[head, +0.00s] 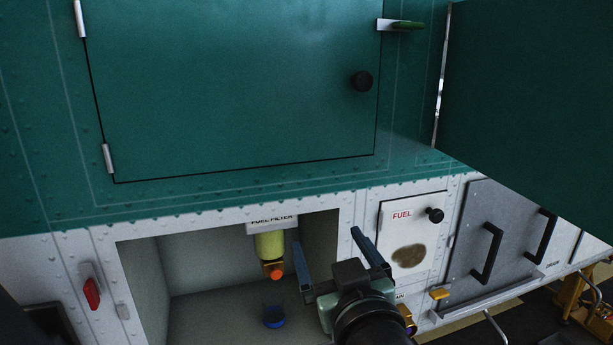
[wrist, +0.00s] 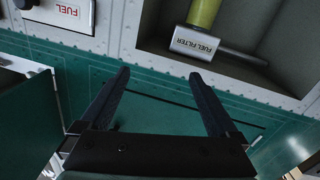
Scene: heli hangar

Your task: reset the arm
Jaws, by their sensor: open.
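My gripper (head: 334,256) is open and empty, with its two dark fingers spread apart. In the head view it is in front of the helicopter's white lower side, between the open recess and the fuel panel. In the wrist view the open fingers (wrist: 163,85) lie over the green side of the helicopter, apart from the fuel filter (wrist: 202,32). My arm comes in from the bottom of the head view.
The recess holds a yellow-green fuel filter (head: 270,246) with an orange tip and a blue cup (head: 274,317). A closed green door (head: 230,85) is above. An open green door (head: 530,110) juts out at right. Beside the gripper is the fuel panel (head: 390,215) with a black knob.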

